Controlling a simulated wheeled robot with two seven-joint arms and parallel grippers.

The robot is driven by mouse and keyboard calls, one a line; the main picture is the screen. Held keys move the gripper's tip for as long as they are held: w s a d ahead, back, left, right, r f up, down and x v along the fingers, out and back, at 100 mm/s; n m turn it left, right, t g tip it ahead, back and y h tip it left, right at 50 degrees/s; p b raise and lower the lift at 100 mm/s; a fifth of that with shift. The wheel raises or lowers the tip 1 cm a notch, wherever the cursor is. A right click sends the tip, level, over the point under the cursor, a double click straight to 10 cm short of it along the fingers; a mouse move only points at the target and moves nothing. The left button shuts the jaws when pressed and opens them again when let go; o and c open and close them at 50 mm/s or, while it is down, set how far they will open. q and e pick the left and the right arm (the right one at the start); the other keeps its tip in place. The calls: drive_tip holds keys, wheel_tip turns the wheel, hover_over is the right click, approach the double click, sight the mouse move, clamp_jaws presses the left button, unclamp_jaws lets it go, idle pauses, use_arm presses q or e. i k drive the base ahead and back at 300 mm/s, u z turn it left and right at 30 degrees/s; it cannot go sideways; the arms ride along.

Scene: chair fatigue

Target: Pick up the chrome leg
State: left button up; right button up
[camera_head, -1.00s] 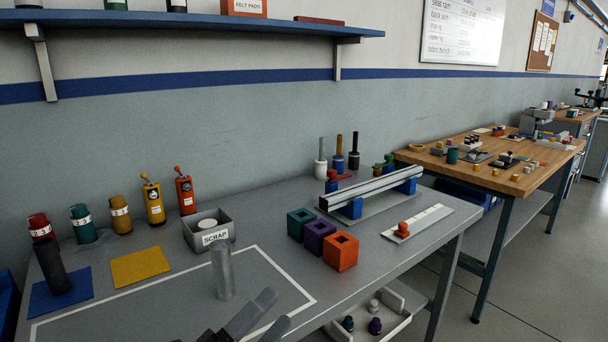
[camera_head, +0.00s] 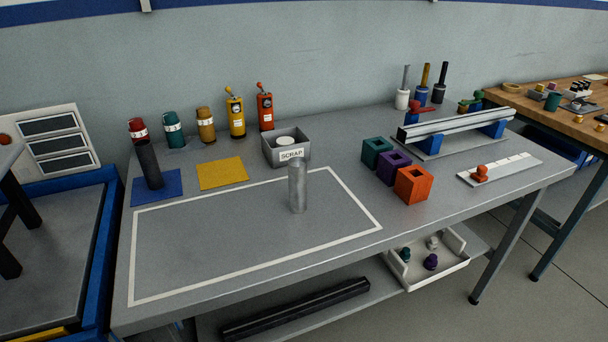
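The chrome leg (camera_head: 298,187) is a shiny grey cylinder with a rounded top. It stands upright on the grey workbench, inside the right part of a white outlined rectangle (camera_head: 185,290). Nothing is touching it. A black cylinder (camera_head: 150,165) of similar shape stands upright on a blue mat (camera_head: 173,191) at the left back of the bench. Neither of my grippers is in view.
A grey SCRAP bin (camera_head: 271,155) sits behind the chrome leg. Teal (camera_head: 375,147), purple (camera_head: 386,172) and orange (camera_head: 405,193) open blocks stand to its right. A yellow mat (camera_head: 222,173) lies at left back. The outlined area is otherwise clear.

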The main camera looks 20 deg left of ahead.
sight(298, 166)
drive_tip(key=z, duration=1.5)
drive_tip(key=i, duration=1.1)
drive_tip(key=u, duration=3.8)
